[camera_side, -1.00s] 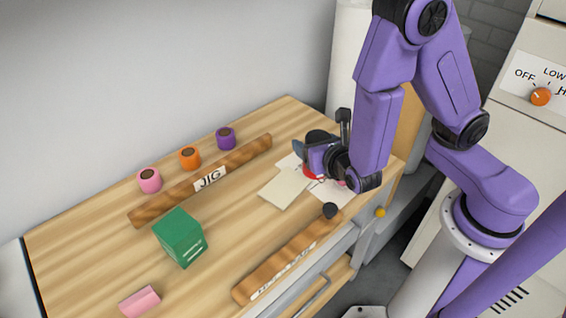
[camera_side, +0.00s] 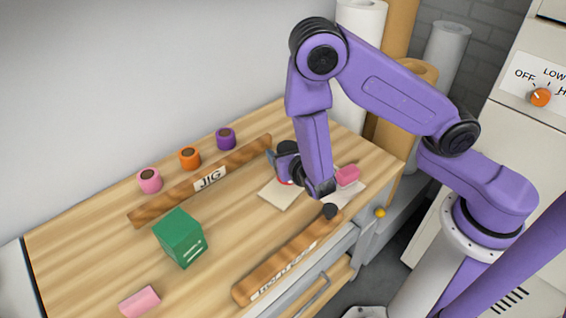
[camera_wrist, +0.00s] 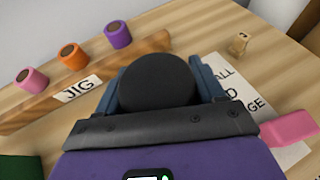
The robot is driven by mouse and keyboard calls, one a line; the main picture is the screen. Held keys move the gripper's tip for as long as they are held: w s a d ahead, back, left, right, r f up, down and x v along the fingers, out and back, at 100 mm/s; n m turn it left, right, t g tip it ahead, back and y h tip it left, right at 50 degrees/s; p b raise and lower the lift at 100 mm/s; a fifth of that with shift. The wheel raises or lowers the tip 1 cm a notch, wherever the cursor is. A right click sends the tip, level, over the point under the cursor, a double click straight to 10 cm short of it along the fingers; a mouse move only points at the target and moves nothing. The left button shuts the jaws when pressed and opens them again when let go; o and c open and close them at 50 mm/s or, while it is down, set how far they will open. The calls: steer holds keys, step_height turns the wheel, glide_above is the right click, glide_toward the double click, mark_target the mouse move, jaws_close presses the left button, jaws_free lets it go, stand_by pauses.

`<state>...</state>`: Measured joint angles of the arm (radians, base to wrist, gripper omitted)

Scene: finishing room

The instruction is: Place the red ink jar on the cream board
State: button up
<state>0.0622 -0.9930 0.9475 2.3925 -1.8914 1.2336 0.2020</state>
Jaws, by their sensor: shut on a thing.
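My gripper (camera_side: 283,168) is over the cream board (camera_side: 275,196) in the side view and covers its far part. It is shut on the red ink jar (camera_side: 286,182), of which only a thin red sliver shows under the gripper. In the wrist view a round black top, apparently the jar's lid, sits between the two blue-grey fingers of my gripper (camera_wrist: 158,85). The jar's underside is hidden, so I cannot tell whether it touches the board. The board does not show clearly in the wrist view.
Pink (camera_side: 149,180), orange (camera_side: 189,157) and purple (camera_side: 226,138) jars stand behind the wooden JIG strip (camera_side: 240,160). A pink block (camera_side: 347,175) lies on a printed white sheet (camera_side: 347,193). A green box (camera_side: 180,238) and another pink block (camera_side: 140,301) are left, a labelled wooden strip (camera_side: 285,262) in front.

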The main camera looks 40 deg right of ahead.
steer(key=shift+w+f, duration=0.35)
steer(key=shift+f, duration=0.1)
steer(key=shift+w+a+f, duration=0.1)
steer(key=shift+f, duration=1.45)
steer(key=shift+f, duration=0.15)
steer(key=o, duration=1.3)
